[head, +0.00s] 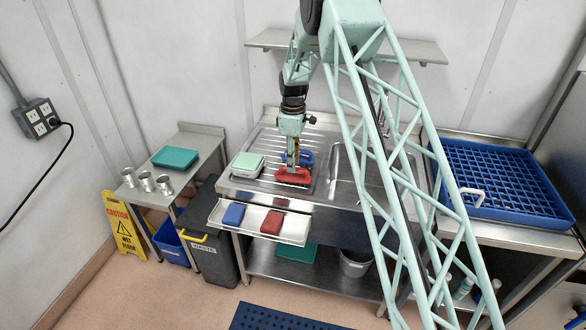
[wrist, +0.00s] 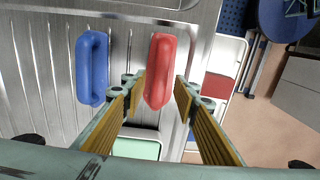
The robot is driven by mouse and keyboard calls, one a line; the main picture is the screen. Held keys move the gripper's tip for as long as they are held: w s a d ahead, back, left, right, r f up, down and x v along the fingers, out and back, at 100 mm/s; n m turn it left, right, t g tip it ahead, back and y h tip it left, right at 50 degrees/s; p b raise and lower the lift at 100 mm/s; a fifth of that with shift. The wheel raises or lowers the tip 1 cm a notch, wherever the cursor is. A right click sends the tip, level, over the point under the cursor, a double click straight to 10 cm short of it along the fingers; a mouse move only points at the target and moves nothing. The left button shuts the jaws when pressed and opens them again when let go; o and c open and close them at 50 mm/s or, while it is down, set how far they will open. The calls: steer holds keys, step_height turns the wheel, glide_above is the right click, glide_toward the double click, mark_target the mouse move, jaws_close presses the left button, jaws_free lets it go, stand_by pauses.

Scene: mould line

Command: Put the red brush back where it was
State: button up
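The red brush (head: 292,177) lies on the ribbed steel drainboard, left of the sink basin. In the wrist view the red brush (wrist: 161,62) shows its raised handle, lengthwise up the picture. My gripper (head: 291,163) points down right over it. In the wrist view my gripper (wrist: 160,88) is open, with one yellow-padded finger on either side of the red brush's near end. I cannot tell whether the pads touch it. A blue brush (head: 304,157) lies just behind the red one; in the wrist view the blue brush (wrist: 92,68) is to its left.
A pale tray (head: 258,231) at the front edge holds a blue block (head: 233,214) and a red block (head: 272,222). The sink basin (head: 345,178) is to the right. A blue rack (head: 500,183) stands farther right.

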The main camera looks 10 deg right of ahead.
step_height(320, 180, up, 8)
steer(key=shift+r, duration=0.25)
steer(key=shift+r, duration=0.15)
stand_by(0.9)
